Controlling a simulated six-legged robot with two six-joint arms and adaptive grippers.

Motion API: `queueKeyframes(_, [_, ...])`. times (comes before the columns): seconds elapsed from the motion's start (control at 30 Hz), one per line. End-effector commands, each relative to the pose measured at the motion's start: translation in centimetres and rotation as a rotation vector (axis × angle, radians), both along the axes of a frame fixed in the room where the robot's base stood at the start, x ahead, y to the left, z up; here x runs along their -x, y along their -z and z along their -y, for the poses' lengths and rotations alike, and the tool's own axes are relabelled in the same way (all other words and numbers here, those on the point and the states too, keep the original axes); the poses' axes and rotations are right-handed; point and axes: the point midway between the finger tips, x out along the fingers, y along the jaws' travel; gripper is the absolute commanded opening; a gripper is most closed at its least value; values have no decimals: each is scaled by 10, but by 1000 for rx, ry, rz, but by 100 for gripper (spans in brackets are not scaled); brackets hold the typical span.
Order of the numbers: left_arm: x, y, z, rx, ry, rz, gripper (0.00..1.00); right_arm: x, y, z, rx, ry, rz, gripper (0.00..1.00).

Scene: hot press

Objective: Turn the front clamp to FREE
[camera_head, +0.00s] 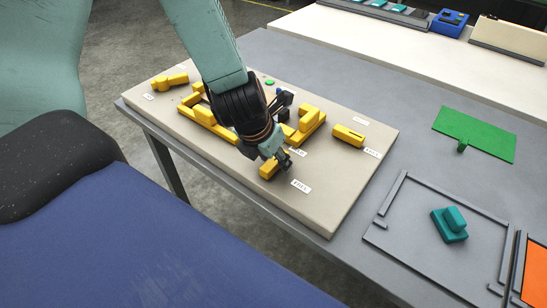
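The front clamp (267,171) is a small yellow block near the front edge of the beige board (340,205). My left gripper (284,162) is down at the clamp's right end and hides part of it. Whether its fingers touch or grip the clamp I cannot tell. A white FREE label (301,186) lies to the right of the clamp, and another label (298,153) is partly hidden behind the gripper. The way the clamp points is unclear because its far end is covered. My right gripper is not in view.
A yellow frame (307,127) lies behind my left wrist. Other yellow clamps sit at right (348,136) and far left (170,80). A grey tray (405,255) with a teal block (450,225) and a green plate (475,134) are on the grey table at right.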

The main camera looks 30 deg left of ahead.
Motion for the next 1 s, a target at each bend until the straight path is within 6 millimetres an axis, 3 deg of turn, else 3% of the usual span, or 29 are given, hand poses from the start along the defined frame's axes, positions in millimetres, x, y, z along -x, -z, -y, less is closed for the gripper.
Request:
queueKeyframes(0.53, [0, 0, 0, 0, 0, 0, 0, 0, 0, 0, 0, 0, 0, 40])
queueKeyframes(1.0, [0, -1, 0, 3, 78, 0, 0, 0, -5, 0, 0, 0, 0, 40])
